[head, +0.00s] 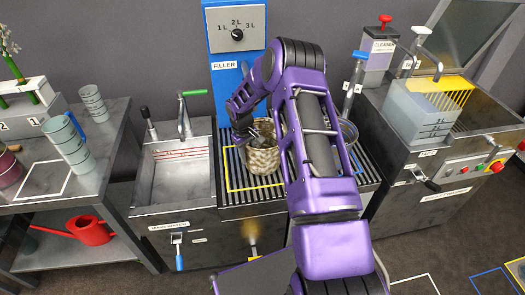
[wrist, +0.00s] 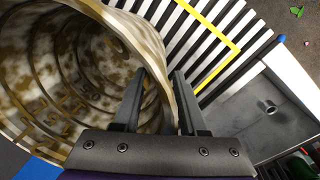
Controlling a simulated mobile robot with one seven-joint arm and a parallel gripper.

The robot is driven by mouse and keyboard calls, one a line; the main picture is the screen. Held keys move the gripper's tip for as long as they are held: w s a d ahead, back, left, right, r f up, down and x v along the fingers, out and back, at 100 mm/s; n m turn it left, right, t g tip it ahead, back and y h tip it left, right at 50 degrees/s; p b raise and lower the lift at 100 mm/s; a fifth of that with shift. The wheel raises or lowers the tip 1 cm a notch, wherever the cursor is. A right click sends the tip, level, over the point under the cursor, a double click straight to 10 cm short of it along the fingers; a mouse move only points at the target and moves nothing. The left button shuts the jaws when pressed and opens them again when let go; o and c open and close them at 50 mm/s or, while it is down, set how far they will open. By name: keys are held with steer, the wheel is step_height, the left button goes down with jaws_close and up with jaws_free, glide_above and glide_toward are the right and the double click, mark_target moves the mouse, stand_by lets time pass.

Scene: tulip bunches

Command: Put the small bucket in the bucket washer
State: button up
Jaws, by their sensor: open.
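A beige and brown mottled bucket (head: 263,161) stands on the slatted grate under the filler, inside a yellow outline. My gripper (head: 246,130) is at its upper left rim. In the wrist view, the bucket's ringed, stained inside (wrist: 75,75) fills the left. My open gripper (wrist: 160,74) straddles the bucket wall, one finger inside and one outside. The steel machine (head: 447,170) at the right, with a see-through box, a lever and coloured buttons, looks like the bucket washer; its label is too small to read surely.
The blue filler panel (head: 237,75) stands behind the grate (head: 232,203). A steel sink (head: 172,178) is left of it. A bench at far left holds stacked grey-green buckets (head: 68,138). A red watering can (head: 90,230) is below. My arm hides the grate's middle right.

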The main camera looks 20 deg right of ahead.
steer(key=shift+f, duration=0.2)
jaws_close()
stand_by(1.3)
